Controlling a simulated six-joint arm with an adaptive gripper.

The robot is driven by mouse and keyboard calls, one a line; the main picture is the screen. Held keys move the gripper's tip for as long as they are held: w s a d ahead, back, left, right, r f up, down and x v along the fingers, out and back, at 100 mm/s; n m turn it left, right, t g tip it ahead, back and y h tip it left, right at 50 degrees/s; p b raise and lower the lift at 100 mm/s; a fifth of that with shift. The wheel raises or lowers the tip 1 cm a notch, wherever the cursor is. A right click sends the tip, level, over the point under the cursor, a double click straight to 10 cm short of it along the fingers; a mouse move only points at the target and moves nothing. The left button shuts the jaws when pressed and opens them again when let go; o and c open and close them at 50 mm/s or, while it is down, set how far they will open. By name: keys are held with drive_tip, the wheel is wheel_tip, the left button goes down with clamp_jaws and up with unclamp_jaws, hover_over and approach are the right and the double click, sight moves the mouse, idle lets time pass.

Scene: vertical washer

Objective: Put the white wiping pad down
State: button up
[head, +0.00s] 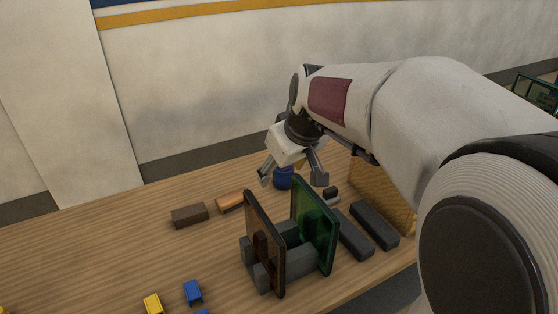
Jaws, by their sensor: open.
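I cannot make out the white wiping pad in the head view. A white block (288,143) shows at the end of my arm, above the fingers, and looks like part of the gripper body. My gripper (293,174) points down over the back of the table with its two fingers spread wide. A blue round object (283,181) shows between the fingertips, and I cannot tell whether it touches them. Nothing is clearly held.
On the wooden table (110,240), a brown-framed panel (264,240) and a green panel (316,227) stand upright in grey supports. Dark grey blocks (375,225) lie to their right. A brown block (189,215) and an orange piece (230,202) lie left. The left table is mostly clear.

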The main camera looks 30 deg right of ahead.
drive_tip(key=w+d+f, duration=0.3)
drive_tip(key=w+d, duration=0.4)
drive_tip(key=d, duration=0.1)
drive_tip(key=m+g, duration=0.1)
drive_tip(key=g, duration=0.1)
approach(332, 190)
wheel_tip(332, 190, down, 2)
drive_tip(key=shift+w+a+y, duration=0.1)
drive_tip(key=shift+a+y, duration=0.05)
drive_tip(key=shift+y, duration=0.15)
drive_tip(key=shift+f, duration=0.1)
drive_tip(key=shift+w+f+t, duration=0.15)
drive_tip(key=shift+w+f, duration=0.15)
drive_tip(key=shift+f, duration=0.25)
drive_tip(key=shift+w+f+t, duration=0.15)
drive_tip(key=shift+w+f, duration=0.1)
drive_tip(key=shift+f, duration=0.35)
drive_tip(key=shift+f, duration=0.1)
drive_tip(key=shift+d+x, duration=0.2)
drive_tip(key=shift+x, duration=1.05)
drive_tip(key=shift+d+x, duration=0.15)
drive_tip(key=shift+x, duration=1.1)
